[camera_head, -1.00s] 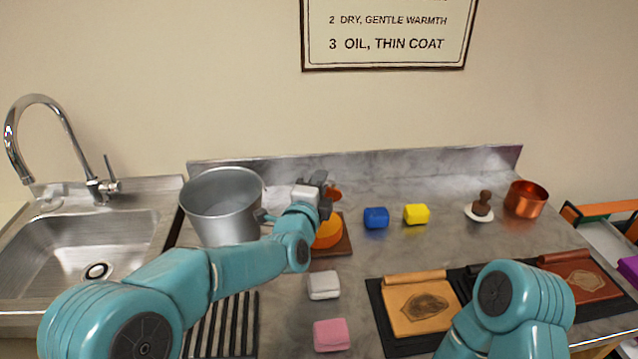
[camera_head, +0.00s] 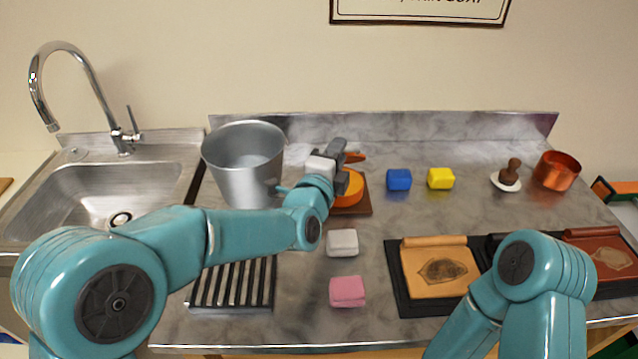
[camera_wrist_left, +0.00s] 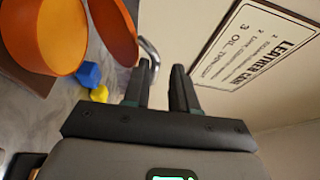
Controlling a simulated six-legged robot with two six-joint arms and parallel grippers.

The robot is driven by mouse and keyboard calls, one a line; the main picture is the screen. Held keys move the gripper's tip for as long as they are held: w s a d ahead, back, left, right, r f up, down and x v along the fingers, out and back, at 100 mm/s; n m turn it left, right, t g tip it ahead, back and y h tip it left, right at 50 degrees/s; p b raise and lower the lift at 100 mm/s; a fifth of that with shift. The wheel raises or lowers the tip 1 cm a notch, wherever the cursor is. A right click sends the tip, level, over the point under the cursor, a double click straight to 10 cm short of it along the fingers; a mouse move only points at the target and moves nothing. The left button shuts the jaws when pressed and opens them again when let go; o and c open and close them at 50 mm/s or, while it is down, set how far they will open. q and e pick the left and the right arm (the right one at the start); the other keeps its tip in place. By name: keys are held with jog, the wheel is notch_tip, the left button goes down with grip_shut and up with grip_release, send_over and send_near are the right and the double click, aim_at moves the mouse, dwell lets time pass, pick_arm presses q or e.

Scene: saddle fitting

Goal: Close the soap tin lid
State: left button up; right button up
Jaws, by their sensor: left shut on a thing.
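The orange soap tin (camera_head: 351,190) stands on a brown board behind my left gripper, which partly hides it. Its orange lid (camera_head: 356,157) stands raised at the back. In the left wrist view the open tin (camera_wrist_left: 38,38) and the tilted lid (camera_wrist_left: 113,30) lie side by side at the upper left. My left gripper (camera_head: 346,165) is at the tin; in the wrist view its fingers (camera_wrist_left: 160,75) are close to the lid's edge, where a small grey metal piece shows. It is shut on the lid, though the exact contact is hard to see. My right gripper is out of view.
A metal pot (camera_head: 243,170) stands left of my left gripper. A blue block (camera_head: 399,180) and a yellow block (camera_head: 440,178) are to the right. White (camera_head: 342,243) and pink (camera_head: 347,291) blocks lie in front. Leather pieces on black trays occupy the right front.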

pick_arm(q)
jog(key=b+v, duration=0.1)
jog(key=v, duration=1.1)
jog(key=shift+r, duration=0.2)
jog(key=shift+a, duration=0.15)
